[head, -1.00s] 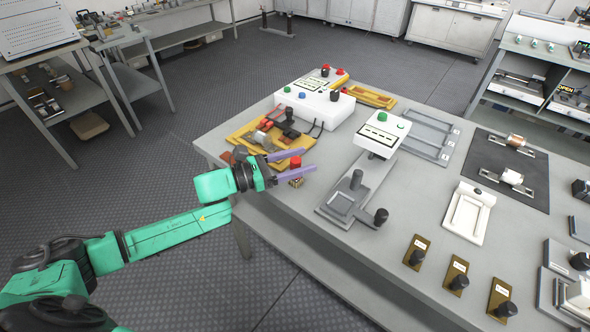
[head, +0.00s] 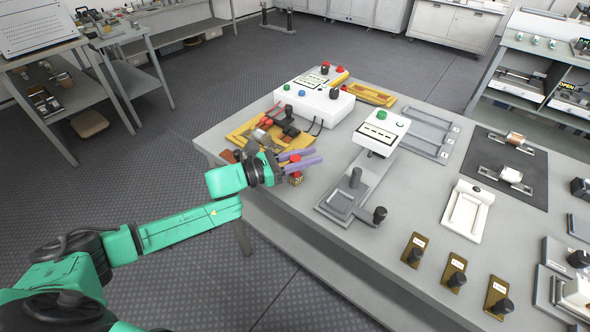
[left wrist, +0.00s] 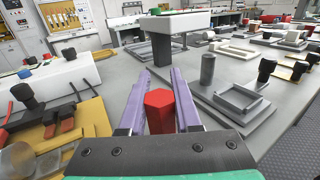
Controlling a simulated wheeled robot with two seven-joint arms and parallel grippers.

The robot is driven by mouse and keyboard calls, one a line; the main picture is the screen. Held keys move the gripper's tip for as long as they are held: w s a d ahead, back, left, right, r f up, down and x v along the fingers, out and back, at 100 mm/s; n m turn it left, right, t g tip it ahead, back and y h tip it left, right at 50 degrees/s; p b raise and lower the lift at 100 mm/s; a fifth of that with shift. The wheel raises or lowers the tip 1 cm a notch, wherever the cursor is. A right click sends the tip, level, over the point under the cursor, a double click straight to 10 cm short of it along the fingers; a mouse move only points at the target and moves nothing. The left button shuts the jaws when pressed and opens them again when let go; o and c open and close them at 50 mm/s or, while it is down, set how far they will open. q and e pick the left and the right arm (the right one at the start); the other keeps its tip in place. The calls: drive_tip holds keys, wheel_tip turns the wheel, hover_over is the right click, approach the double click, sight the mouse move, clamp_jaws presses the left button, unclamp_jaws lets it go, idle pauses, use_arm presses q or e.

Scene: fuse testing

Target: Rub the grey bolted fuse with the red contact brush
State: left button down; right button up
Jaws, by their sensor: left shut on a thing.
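The red contact brush (head: 295,171), with a red six-sided handle and a small brownish base, is upright at the table's near left edge. My left gripper (head: 304,160) is shut on its handle. In the left wrist view the red handle (left wrist: 160,112) sits between the purple fingers; its base is hidden. Two fuses with metal end tabs lie on the dark mat at right: one with a copper-tan body (head: 515,140), one with a paler, whitish body (head: 511,175). My right gripper is out of view.
A yellow tray (head: 237,139) with clips stands just behind my left gripper, beside a white tester box (head: 318,102). A grey stand with a white head (head: 381,132) is to the right. Three brown plates with black knobs line the near edge, including one (head: 455,272).

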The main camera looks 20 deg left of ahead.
use_arm(q)
drive_tip(key=shift+r, duration=0.1)
wheel_tip(320, 180, up, 8)
drive_tip(key=p, duration=0.4)
drive_tip(key=shift+p, duration=0.3)
